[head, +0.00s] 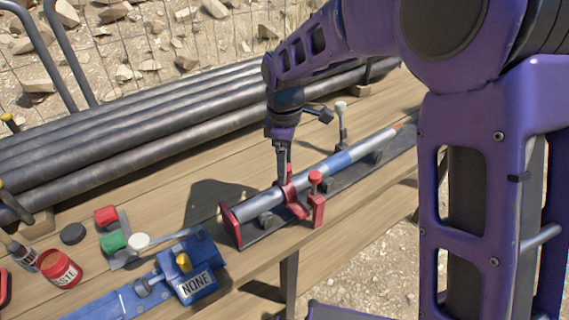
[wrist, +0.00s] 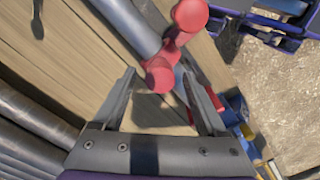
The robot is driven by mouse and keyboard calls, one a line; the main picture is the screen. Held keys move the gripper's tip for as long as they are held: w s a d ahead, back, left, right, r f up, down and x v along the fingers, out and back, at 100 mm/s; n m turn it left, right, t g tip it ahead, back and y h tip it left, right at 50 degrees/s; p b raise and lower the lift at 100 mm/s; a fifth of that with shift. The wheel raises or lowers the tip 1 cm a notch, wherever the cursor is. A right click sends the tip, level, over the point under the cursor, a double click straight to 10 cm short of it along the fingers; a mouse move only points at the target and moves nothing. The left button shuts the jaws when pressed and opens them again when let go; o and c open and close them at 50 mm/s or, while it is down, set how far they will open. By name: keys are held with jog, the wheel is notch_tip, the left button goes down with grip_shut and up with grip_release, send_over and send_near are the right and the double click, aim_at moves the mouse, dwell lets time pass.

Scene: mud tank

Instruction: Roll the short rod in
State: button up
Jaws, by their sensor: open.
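A grey rod (head: 315,175) with a blue band and a brownish pointed far end lies along a dark rail on the bench. It also shows in the wrist view (wrist: 128,22). A red clamp (head: 299,209) with an upright red knob (head: 315,178) sits around or beside the rod near its front end. A red end plate (head: 231,226) stands at the rail's near end. My gripper (head: 284,178) points down at the red clamp, its fingers apart. In the wrist view, a red knob (wrist: 159,76) shows between the open fingertips; I cannot tell whether they touch it.
Several dark pipes (head: 150,125) lie stacked along the bench's back. A blue box labelled NONE (head: 196,284), a red jar (head: 62,271) and red and green pieces (head: 112,241) are at front left. A knobbed post (head: 341,123) stands behind the rod.

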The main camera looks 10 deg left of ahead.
grip_shut()
dwell(0.3)
dwell(1.1)
